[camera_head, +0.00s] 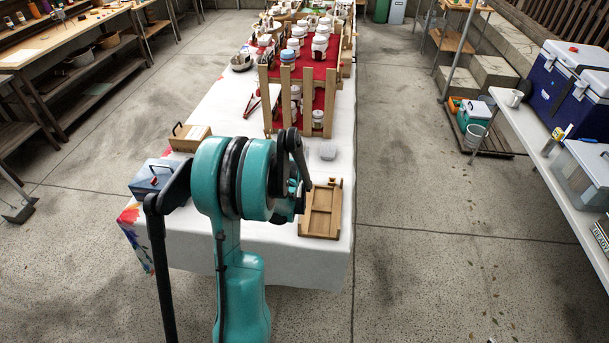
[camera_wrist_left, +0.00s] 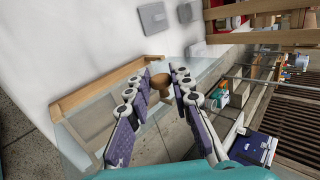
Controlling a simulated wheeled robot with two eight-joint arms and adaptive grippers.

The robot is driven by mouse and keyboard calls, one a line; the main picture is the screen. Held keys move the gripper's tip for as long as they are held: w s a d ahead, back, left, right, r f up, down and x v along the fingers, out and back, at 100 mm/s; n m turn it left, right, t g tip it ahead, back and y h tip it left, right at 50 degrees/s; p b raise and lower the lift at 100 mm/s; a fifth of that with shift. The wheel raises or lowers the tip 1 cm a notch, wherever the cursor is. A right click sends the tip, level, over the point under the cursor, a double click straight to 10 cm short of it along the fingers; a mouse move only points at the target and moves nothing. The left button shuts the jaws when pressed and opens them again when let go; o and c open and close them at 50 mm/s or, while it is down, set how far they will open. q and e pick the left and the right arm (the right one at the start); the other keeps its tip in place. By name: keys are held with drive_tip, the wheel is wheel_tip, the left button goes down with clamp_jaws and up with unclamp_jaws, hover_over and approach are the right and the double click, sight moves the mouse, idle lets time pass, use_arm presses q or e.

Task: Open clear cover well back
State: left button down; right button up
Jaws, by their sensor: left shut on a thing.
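The wooden box (camera_head: 321,212) stands on the near right corner of the white-clothed table in the head view. In the left wrist view its light wooden frame (camera_wrist_left: 98,88) lies to the left. The clear cover (camera_wrist_left: 76,143) spans the area under my fingers, with the floor showing through it. A round wooden knob (camera_wrist_left: 160,84) sits between the fingertips of my left gripper (camera_wrist_left: 163,76), which is shut on it. The cover looks tilted, but its exact angle cannot be told. In the head view my teal arm blocks part of the table, and the cover is hard to make out.
A grey block (camera_head: 328,153) lies behind the box. A red-covered wooden rack (camera_head: 306,73) with several jars stands farther back. A blue-grey case (camera_head: 150,177) and a wooden crate (camera_head: 190,138) are on the table's left. Open floor (camera_head: 430,220) lies to the right.

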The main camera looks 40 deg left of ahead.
use_arm(q)
drive_tip(key=shift+s+a+f+b, duration=0.2)
drive_tip(key=shift+s+a, duration=0.15)
drive_tip(key=shift+a, duration=0.25)
drive_tip(key=shift+s+a+f+b, duration=0.2)
drive_tip(key=shift+s+a, duration=0.15)
drive_tip(key=shift+a, duration=0.2)
drive_tip(key=c, duration=1.4)
unclamp_jaws()
drive_tip(key=shift+f, duration=0.1)
drive_tip(key=v, duration=1.2)
